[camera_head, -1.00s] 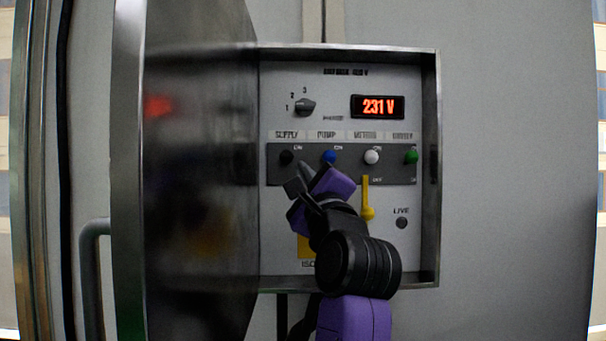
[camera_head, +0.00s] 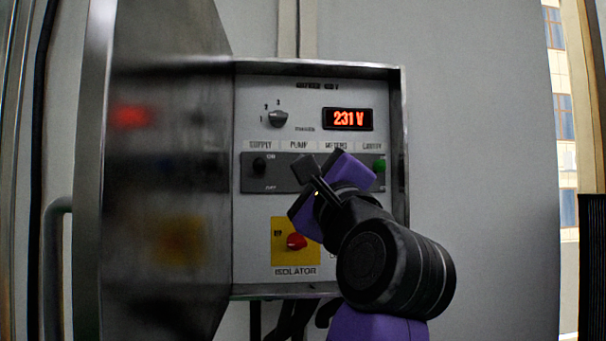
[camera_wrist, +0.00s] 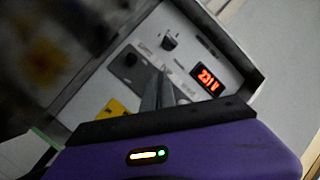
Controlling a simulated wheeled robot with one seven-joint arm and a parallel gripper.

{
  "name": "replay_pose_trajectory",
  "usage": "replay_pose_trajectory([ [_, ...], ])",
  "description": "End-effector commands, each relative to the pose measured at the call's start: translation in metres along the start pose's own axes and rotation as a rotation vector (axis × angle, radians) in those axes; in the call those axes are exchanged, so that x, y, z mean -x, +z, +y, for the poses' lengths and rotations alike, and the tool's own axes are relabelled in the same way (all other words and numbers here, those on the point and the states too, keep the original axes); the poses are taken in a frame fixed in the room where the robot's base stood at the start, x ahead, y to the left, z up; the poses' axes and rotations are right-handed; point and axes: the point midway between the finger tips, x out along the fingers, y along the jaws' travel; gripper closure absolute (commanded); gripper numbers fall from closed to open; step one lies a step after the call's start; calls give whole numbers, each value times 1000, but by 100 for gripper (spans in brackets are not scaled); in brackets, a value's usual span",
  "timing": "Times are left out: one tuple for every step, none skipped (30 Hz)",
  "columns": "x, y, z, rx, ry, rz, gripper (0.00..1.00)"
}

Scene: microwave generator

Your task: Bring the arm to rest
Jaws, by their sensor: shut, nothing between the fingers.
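My gripper (camera_head: 308,170) is in front of the open control panel (camera_head: 305,95) in the head view, over the right part of the switch strip. Its fingers are shut and empty. In the wrist view the closed fingers (camera_wrist: 162,92) point at the panel face. My arm covers the pump and meters switches and the lower right of the panel. The red isolator knob (camera_head: 296,241) on its yellow plate shows just left of my wrist. I cannot tell whether the fingers touch the panel, but they appear apart from it.
The metal cabinet door (camera_head: 165,170) stands open on the left. A display (camera_head: 348,119) reads 231 V, with a rotary selector (camera_head: 278,118) to its left. The black supply switch (camera_head: 259,165) and green knob (camera_head: 379,165) show. Plain wall lies right of the box.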

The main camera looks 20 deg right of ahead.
Motion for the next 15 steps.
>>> replay_pose_trajectory([
  [0, 0, 0, 0, 0, 0, 100],
  [0, 0, 0, 0, 0, 0, 100],
  [0, 0, 0, 0, 0, 0, 100],
  [0, 0, 0, 0, 0, 0, 100],
  [0, 0, 0, 0, 0, 0, 100],
  [0, 0, 0, 0, 0, 0, 100],
  [0, 0, 0, 0, 0, 0, 100],
  [0, 0, 0, 0, 0, 0, 100],
  [0, 0, 0, 0, 0, 0, 100],
  [0, 0, 0, 0, 0, 0, 100],
  [0, 0, 0, 2, 0, 0, 100],
  [0, 0, 0, 8, 0, 0, 100],
  [0, 0, 0, 18, -1, 0, 100],
  [0, 0, -1, 33, -4, 0, 100],
  [0, 0, -4, 60, -15, -1, 100],
])
